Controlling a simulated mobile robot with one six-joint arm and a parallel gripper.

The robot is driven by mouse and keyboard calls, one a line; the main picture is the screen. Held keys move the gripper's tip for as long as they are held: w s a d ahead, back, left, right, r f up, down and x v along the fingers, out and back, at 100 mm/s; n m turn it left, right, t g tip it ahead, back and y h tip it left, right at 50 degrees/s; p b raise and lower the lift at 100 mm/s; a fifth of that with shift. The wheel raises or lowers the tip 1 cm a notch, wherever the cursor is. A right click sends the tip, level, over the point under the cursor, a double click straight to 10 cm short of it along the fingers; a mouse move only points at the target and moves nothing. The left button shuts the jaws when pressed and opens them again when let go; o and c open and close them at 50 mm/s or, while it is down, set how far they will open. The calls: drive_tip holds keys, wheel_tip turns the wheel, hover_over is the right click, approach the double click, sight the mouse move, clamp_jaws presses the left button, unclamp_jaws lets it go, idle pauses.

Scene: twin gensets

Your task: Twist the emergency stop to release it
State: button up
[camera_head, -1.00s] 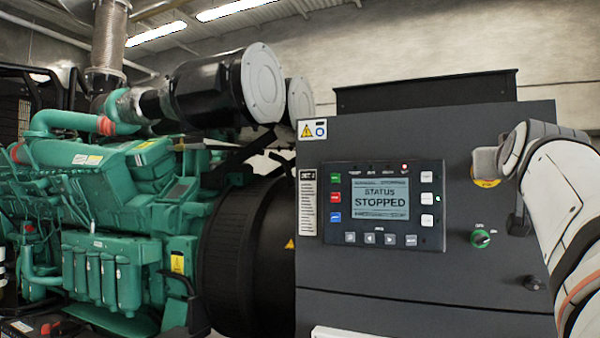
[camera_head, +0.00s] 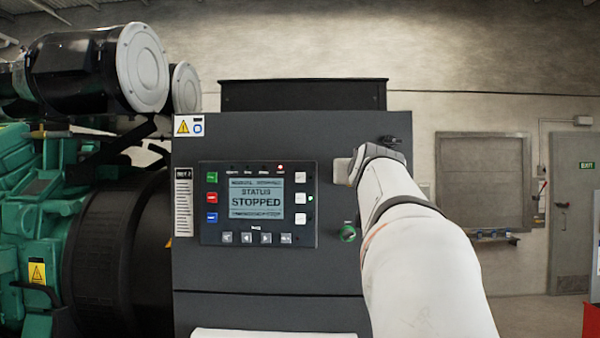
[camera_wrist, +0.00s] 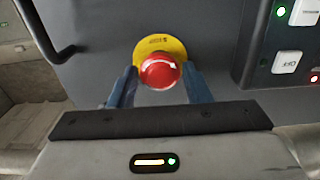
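The emergency stop (camera_wrist: 160,70) is a red round button on a yellow disc (camera_wrist: 152,46) on the dark panel, in the wrist view. My gripper (camera_wrist: 160,84) has its two blue fingers on either side of the red button. The fingers are apart, with the button between them and at most a thin gap at each side; I cannot tell whether they touch it. In the head view my gripper (camera_head: 342,172) is at the right part of the dark control cabinet (camera_head: 270,127), and it and my arm hide the button.
The controller display (camera_head: 256,200) reads STOPPED, left of my gripper. A black handle (camera_wrist: 45,35) shows at the left of the wrist view. The green engine (camera_head: 20,220) stands at the left. Open floor shows at the right.

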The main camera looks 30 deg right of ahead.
drive_tip(key=c, duration=0.6)
drive_tip(key=shift+m, duration=0.3)
drive_tip(key=shift+s+m+p, duration=0.15)
drive_tip(key=shift+m+p, duration=0.2)
drive_tip(key=shift+m, duration=3.15)
drive_tip(key=shift+r, duration=0.1)
drive_tip(key=o, duration=1)
drive_tip(key=shift+c, duration=0.2)
